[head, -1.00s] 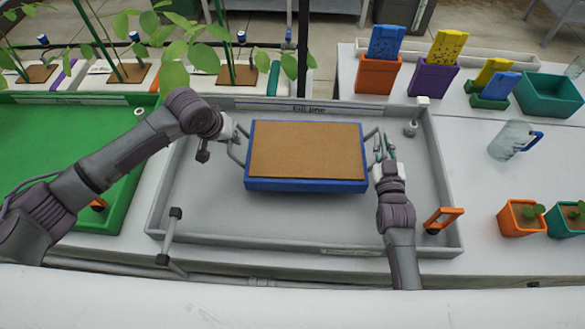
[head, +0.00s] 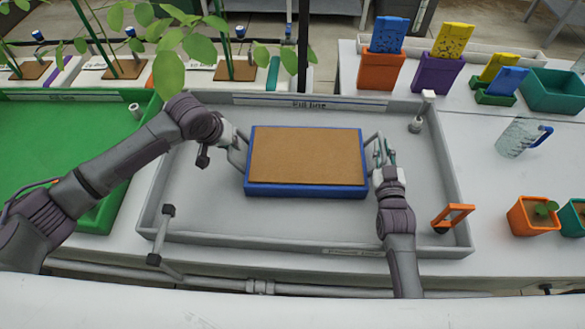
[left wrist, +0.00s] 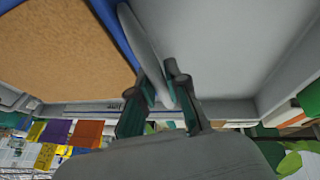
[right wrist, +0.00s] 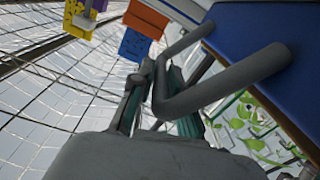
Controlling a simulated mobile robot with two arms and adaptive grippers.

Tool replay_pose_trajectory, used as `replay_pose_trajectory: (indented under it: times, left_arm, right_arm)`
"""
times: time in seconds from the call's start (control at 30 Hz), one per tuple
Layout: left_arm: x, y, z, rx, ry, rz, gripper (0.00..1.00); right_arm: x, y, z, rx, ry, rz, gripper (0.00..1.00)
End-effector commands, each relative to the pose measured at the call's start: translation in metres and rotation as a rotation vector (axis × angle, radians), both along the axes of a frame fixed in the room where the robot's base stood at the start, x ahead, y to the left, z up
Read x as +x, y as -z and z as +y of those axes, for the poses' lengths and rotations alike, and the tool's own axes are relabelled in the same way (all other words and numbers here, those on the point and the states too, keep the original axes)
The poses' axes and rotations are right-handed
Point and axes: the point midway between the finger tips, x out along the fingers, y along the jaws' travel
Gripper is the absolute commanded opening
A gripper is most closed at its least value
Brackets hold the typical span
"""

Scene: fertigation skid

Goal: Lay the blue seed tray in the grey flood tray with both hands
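The blue seed tray (head: 300,191), filled with brown soil, is level over the middle of the grey flood tray (head: 210,232). I cannot tell whether its underside touches the flood tray's floor. My left gripper (head: 233,143) is shut on its left grey handle; the handle (left wrist: 140,42) runs between the fingers in the left wrist view. My right gripper (head: 383,158) is at the right grey handle (right wrist: 225,85), which passes between its fingers in the right wrist view. The fingers look shut on it.
A green tray (head: 112,205) adjoins on the left. A clear jug (head: 515,138) and pots stand at right.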

Motion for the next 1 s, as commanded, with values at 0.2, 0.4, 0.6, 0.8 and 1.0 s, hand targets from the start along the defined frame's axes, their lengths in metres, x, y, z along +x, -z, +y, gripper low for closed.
replay_pose_trajectory:
  times: [0.2,0.4,0.6,0.8,1.0]
  left_arm:
    - [0.002,-0.002,0.004,0.004,-0.006,-0.003,0.38]
    - [0.001,-0.002,0.001,0.001,-0.002,-0.002,0.38]
    - [-0.006,-0.018,0.004,0.0,-0.001,-0.003,0.38]
    - [-0.022,-0.057,0.012,0.001,-0.001,-0.005,0.38]
    - [-0.037,-0.092,0.019,0.004,-0.003,-0.006,0.38]
  right_arm:
    - [-0.001,0.001,-0.003,-0.003,0.003,0.006,0.4]
    - [0.0,0.0,-0.001,0.0,0.002,0.005,0.4]
    - [0.0,0.0,-0.001,0.002,0.002,0.004,0.4]
    - [0.0,0.0,0.0,0.003,0.001,0.003,0.4]
    - [0.0,0.0,0.0,0.003,0.001,0.003,0.4]
